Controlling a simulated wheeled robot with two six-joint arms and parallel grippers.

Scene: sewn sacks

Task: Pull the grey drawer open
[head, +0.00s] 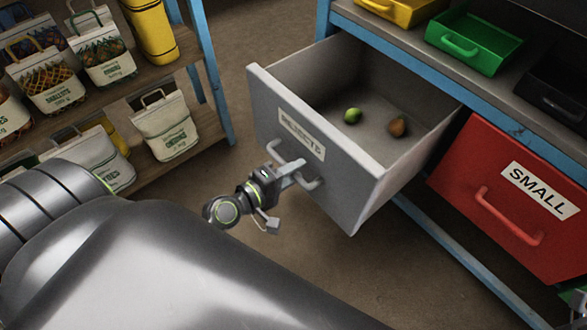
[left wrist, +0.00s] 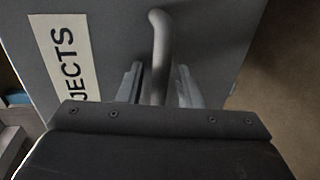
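The grey drawer (head: 330,168) is pulled out from under the bench, and its inside shows. Its front carries a white label reading REJECTS (head: 301,130), partly seen in the left wrist view (left wrist: 66,60). A green fruit (head: 352,116) and a brown fruit (head: 398,127) lie on its floor. My left gripper (head: 290,172) is at the grey handle (head: 312,184) on the front. In the left wrist view its fingers (left wrist: 159,85) stand on both sides of the handle bar (left wrist: 158,40), with a gap seen on each side.
A red drawer labelled SMALL (head: 470,185) is beside it at the right. Yellow, green (head: 475,43) and black bins stand on the bench above. A shelf with several sacks (head: 165,125) is at the left. Open floor (head: 235,85) lies between shelf and bench.

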